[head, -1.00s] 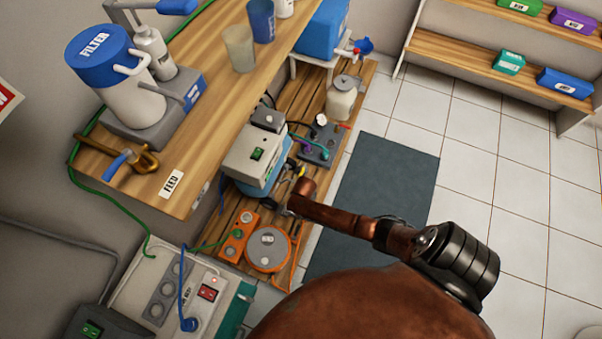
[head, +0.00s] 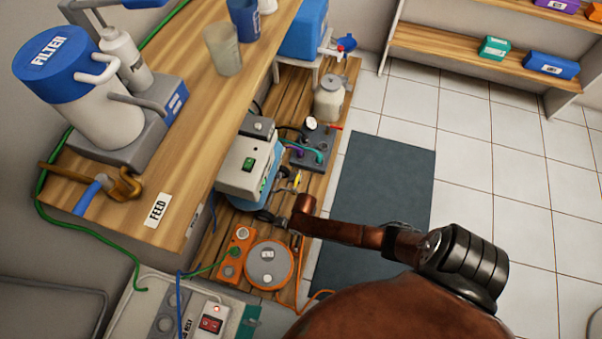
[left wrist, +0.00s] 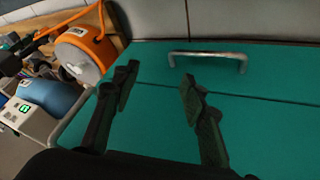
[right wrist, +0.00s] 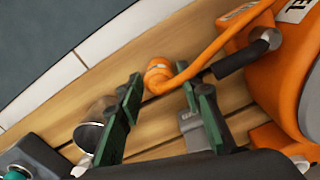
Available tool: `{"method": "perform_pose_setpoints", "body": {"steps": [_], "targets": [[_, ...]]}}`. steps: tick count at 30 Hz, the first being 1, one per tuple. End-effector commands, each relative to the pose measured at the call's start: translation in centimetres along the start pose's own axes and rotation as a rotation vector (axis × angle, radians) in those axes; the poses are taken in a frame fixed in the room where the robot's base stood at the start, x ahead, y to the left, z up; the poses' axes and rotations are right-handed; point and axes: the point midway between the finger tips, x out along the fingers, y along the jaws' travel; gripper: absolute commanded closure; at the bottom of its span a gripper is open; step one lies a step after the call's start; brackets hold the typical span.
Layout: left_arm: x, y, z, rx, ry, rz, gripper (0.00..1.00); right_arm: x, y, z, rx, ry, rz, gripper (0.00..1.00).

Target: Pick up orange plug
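The orange plug (right wrist: 158,76) shows in the right wrist view, at the end of an orange cable, over the wooden shelf. My right gripper (right wrist: 160,92) is open, its green-padded fingers apart, with the plug in the gap near the fingertips; neither finger visibly touches it. The orange cable reel (head: 268,264) stands on the low wooden shelf in the head view, and its edge fills the right of the right wrist view (right wrist: 295,75). I cannot make out the plug in the head view. My left gripper (left wrist: 158,85) is open and empty above a teal surface.
The low wooden shelf (head: 322,185) also holds a grey-and-blue machine (head: 245,165) and an orange box (head: 236,250) beside the reel. A metal cup-like part (right wrist: 92,125) is by the right gripper's left finger. A metal handle (left wrist: 208,55) sits on the teal surface.

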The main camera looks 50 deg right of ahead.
Motion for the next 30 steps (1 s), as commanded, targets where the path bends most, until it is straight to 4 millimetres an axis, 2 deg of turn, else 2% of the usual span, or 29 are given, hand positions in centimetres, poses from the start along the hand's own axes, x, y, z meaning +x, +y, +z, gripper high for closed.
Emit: {"method": "perform_pose_setpoints", "body": {"steps": [9, 23, 30], "targets": [[0.22, 0.10, -0.13, -0.002, 0.013, 0.003, 0.60, 0.06, 0.03, -0.10, 0.000, 0.002, 0.001, 0.67], [0.22, 0.07, -0.13, -0.002, 0.012, 0.003, 0.60, 0.10, 0.03, -0.05, 0.000, 0.001, 0.001, 0.99], [0.21, 0.06, -0.15, -0.001, 0.012, 0.002, 0.60, 0.09, 0.04, -0.04, 0.000, 0.001, 0.001, 1.00]]}}
